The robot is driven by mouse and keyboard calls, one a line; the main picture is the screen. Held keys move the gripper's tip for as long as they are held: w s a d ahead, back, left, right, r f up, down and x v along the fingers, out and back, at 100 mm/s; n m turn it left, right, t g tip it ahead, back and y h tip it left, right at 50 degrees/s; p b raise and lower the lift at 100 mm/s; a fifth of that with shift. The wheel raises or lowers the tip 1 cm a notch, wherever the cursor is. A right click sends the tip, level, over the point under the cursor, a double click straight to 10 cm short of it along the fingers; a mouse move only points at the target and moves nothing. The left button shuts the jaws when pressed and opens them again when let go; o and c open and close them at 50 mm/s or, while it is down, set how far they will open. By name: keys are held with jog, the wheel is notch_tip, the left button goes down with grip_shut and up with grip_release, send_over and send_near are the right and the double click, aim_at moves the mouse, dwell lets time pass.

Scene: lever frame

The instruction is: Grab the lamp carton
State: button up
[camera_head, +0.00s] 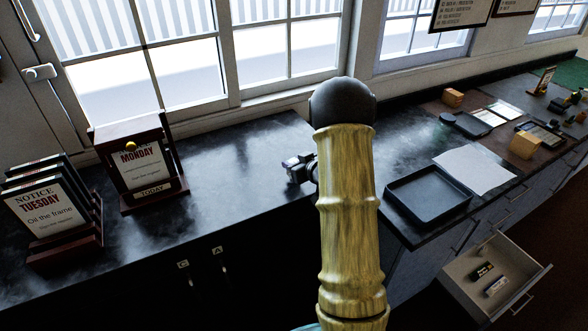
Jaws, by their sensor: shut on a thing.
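My gripper (296,170) shows only in part at the middle of the counter, past the left edge of my pale, ringed arm. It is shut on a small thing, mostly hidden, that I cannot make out. I cannot tell whether this is the lamp carton. Two small labelled pieces lie in the open drawer at the lower right, a dark one (482,270) and a pale one (496,286). Their labels are too small to read. My gripper is far to the left of that drawer.
The open drawer (459,279) juts out at lower right. Above it are a black tray (399,199) and white paper (470,170). An orange-tan block (524,145) stands farther right. A MONDAY sign stand (139,168) and TUESDAY notices (47,212) are left. The counter between is clear.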

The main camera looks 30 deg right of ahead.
aim_at(294, 161)
notch_tip(294, 161, up, 8)
jog(key=shift+r+b, duration=0.1)
jog(key=shift+b, duration=0.4)
